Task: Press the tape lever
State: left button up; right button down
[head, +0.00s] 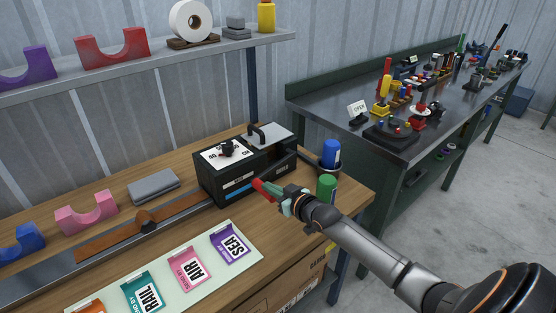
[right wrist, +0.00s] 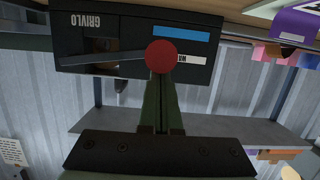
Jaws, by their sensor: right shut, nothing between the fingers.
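The black tape machine (head: 228,190) stands on the wooden bench, with a handle on top and a label strip on its front. In the right wrist view the machine (right wrist: 110,25) appears upside down. Its dark lever (right wrist: 115,62) runs across the front and ends in a round red knob (right wrist: 161,56). My right gripper (head: 274,192) is in front of the machine, at the knob. Its green fingers (right wrist: 160,84) are shut with nothing between them, and their tips overlap the knob's edge in the wrist view. I cannot tell whether they touch it. My left gripper is not in view.
A blue-capped bottle (head: 331,152) and a green one (head: 326,186) stand right of the machine, close to my right arm. A mat (head: 200,284) with coloured label cards lies in front. A grey block (head: 153,185) lies to the left. A shelf (head: 120,70) hangs behind.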

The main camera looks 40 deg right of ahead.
jog(key=shift+f+n, duration=0.3)
jog(key=shift+f, duration=0.4)
jog(key=shift+d+f+b, duration=0.15)
jog(key=shift+f+b, duration=0.3)
jog(key=shift+f, duration=0.5)
jog(key=shift+r+p, duration=0.6)
jog(key=r+p, duration=0.2)
jog(key=r, duration=0.1)
jog(key=r+p, duration=0.1)
jog(key=shift+a+r+p, duration=0.15)
jog(key=shift+a+p, duration=0.15)
jog(key=shift+p, duration=0.05)
jog(key=shift+s+f+b, duration=0.2)
jog(key=shift+s, duration=0.35)
jog(key=shift+s+f+b, duration=0.15)
jog(key=shift+s+b, duration=0.05)
jog(key=shift+s, duration=0.3)
jog(key=v, duration=0.8)
